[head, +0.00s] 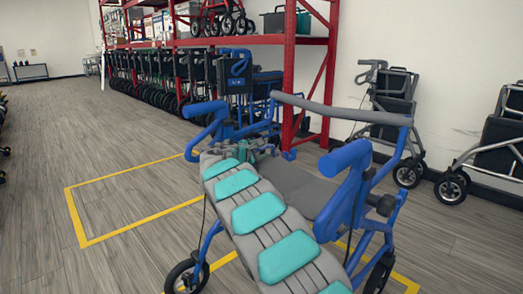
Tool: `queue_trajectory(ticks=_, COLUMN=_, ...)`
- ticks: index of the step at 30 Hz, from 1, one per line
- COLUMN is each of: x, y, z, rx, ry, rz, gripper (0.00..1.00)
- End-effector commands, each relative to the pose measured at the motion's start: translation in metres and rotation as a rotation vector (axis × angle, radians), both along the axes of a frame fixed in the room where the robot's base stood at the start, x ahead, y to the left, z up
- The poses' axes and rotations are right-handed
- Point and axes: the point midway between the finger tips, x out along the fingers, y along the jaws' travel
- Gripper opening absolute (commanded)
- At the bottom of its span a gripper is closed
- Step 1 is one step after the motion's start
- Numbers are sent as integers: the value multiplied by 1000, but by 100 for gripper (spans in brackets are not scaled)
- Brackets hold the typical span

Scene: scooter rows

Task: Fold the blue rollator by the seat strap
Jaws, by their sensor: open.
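The blue rollator (345,180) stands unfolded in front of me, with blue handles, a grey curved back bar (340,108) and a flat dark grey seat (295,187). My grey arm with teal pads reaches across its left side and hides part of the frame and seat. My gripper (258,147) is open and small in the picture, at the far left edge of the seat. I cannot tell whether it touches anything. The seat strap is not clearly visible; it may be hidden by my arm or gripper.
Yellow lines (82,243) mark a floor rectangle around the rollator. A red rack (287,75) stands behind, with a row of folded dark walkers (165,75) and another blue-framed one (238,75). Grey rollators (385,110) stand by the right wall.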

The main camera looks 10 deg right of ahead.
Motion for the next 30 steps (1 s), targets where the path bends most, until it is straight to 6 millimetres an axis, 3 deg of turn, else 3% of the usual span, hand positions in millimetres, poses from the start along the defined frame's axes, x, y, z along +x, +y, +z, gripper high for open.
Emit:
queue_trajectory(ticks=11, x=3, y=-3, z=0, rx=0, ry=-2, rz=-1, gripper=52)
queue_trajectory(ticks=24, x=3, y=-3, z=0, rx=0, ry=-2, rz=-1, gripper=3)
queue_trajectory(ticks=30, x=3, y=-3, z=0, rx=0, ry=-2, rz=-1, gripper=0)
